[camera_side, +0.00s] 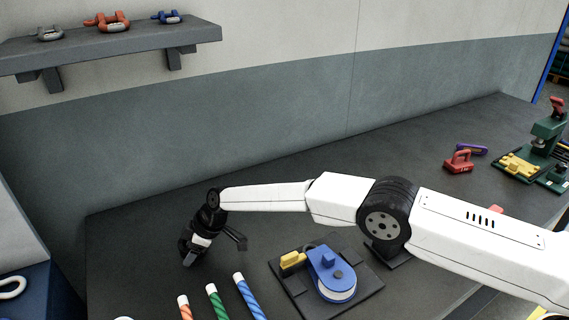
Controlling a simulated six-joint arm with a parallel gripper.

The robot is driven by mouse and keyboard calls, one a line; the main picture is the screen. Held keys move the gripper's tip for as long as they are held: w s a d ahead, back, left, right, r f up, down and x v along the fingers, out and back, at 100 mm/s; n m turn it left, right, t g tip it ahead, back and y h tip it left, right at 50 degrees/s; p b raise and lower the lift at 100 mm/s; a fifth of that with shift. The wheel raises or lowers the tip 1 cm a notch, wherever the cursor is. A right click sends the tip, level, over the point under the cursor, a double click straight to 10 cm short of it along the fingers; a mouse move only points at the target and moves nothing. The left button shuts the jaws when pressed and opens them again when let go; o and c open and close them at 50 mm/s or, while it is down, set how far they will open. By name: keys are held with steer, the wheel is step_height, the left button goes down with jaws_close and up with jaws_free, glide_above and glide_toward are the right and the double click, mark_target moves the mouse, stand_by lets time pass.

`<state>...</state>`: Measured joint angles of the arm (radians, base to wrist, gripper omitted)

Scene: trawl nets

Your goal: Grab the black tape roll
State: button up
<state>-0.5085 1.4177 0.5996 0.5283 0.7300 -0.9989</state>
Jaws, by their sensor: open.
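I cannot make out a black tape roll in the side view; it may be hidden by my arm or out of frame. My gripper (214,250) is at the left part of the dark table (290,190), pointing down with its fingers apart. Nothing shows between the fingers. How high the fingertips are above the table is hard to tell.
A blue device (330,272) with a yellow part sits on a black plate, right of my gripper. Orange, green and blue striped rods (218,302) lie at the front. A red shackle-like block (459,161) and a green press (547,135) stand at the right. A shelf (110,45) holds shackles.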

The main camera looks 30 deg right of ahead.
jaws_close()
steer(key=shift+r, duration=0.1)
stand_by(0.4)
steer(key=shift+r, duration=1.65)
steer(key=shift+s+d+r, duration=0.25)
steer(key=shift+s+r, duration=0.15)
steer(key=shift+r, duration=0.1)
steer(key=shift+s+d+r, duration=0.25)
steer(key=shift+s+r, duration=0.15)
steer(key=shift+r, duration=0.1)
steer(key=s+d+r, duration=0.6)
steer(key=s+r, duration=0.1)
steer(key=s, duration=0.3)
steer(key=shift+s+r, duration=0.25)
